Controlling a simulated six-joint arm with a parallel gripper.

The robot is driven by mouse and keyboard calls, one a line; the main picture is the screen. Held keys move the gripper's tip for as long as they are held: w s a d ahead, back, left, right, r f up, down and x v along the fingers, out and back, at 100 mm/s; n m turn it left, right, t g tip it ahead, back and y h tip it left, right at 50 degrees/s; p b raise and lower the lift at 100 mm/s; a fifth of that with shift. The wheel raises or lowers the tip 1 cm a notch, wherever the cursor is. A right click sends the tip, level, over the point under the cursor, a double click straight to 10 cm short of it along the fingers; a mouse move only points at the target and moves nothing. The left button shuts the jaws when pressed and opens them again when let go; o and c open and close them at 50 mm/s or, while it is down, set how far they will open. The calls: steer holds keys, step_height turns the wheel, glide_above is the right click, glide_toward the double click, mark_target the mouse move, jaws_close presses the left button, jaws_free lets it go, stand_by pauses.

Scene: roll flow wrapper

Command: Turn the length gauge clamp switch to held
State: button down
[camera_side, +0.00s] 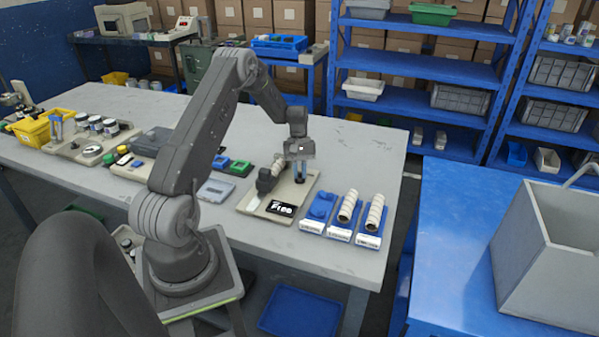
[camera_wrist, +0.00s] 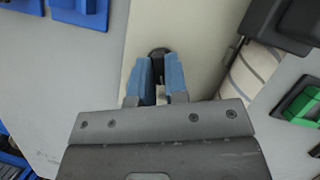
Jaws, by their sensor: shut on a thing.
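The cream base plate of the wrapper station (camera_side: 304,187) lies on the grey bench and also fills the middle of the wrist view (camera_wrist: 190,25). My gripper (camera_side: 300,179) points down over the plate's right part. In the wrist view its two blue fingers (camera_wrist: 159,68) are close together around a small part on the plate. A dark round piece, apparently the clamp switch (camera_wrist: 159,51), shows at the fingertips; the fingers hide most of it.
A pale ribbed roll (camera_wrist: 252,72) with dark holders stands close beside my fingers. Blue trays (camera_side: 319,209) stand right of the plate, two holding rolls (camera_side: 348,208). Blue and green blocks (camera_side: 238,166) lie to the left. The bench behind the plate is clear.

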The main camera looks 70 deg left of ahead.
steer(key=m+g, duration=0.1)
steer(key=m, duration=0.1)
steer(key=m+y, duration=0.1)
steer(key=m, duration=0.2)
steer(key=shift+d+f+g, duration=0.15)
steer(key=shift+d+g, duration=0.05)
steer(key=shift+g, duration=0.2)
steer(key=m+y, duration=0.1)
steer(key=m, duration=0.1)
steer(key=m+g+y, duration=0.1)
steer(key=m, duration=0.2)
steer(key=shift+d+m, duration=0.1)
steer(key=shift+m, duration=0.2)
steer(key=c, duration=1.2)
jaws_free()
steer(key=shift+o, duration=0.3)
steer(key=v, duration=1.4)
